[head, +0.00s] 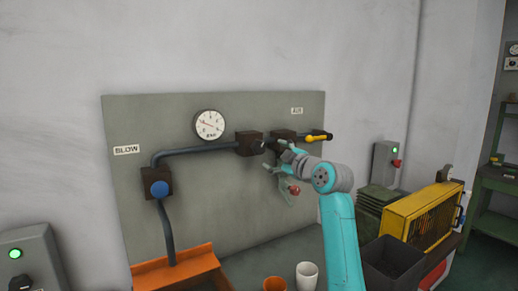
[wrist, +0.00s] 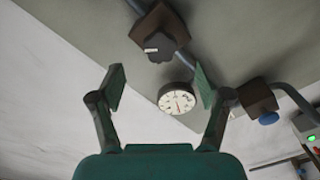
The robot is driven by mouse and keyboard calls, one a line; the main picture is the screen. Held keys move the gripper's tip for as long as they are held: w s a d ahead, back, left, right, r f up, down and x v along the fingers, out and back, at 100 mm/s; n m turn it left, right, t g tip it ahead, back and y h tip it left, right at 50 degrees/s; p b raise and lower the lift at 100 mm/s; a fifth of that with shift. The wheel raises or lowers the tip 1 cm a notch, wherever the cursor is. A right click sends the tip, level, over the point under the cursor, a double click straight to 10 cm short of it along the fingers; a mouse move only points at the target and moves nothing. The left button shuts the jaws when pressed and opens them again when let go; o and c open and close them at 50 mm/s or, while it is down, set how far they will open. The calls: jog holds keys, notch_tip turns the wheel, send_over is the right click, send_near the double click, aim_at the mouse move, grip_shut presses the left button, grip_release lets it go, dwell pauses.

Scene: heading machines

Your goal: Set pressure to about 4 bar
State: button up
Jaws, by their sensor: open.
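A round white pressure gauge (head: 209,124) sits on the grey wall panel (head: 130,225). In the wrist view the gauge (wrist: 176,98) lies between my two fingers but behind them, and its reading is too small to tell. A dark knob with a white mark (wrist: 157,47) sits on a brown block, beyond the fingertips in that view. This block (head: 249,143) appears right of the gauge in the head view. My gripper (wrist: 160,84) is open and empty. In the head view my gripper (head: 275,160) is in front of the panel, right of the block, partly hidden by its own wrist.
A blue knob (head: 160,189) sits on a pipe block at left under the BLOW label. A yellow handle (head: 317,138) is at right under another label. A red round knob (head: 294,190) shows close by my gripper. Cups, an orange tray (head: 180,275) and a yellow unit (head: 422,212) stand below.

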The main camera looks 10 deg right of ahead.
aim_at(262, 149)
jog(key=x, duration=0.9)
jog(key=shift+w+a, duration=0.1)
jog(key=shift+w, duration=0.1)
jog(key=c, duration=1.2)
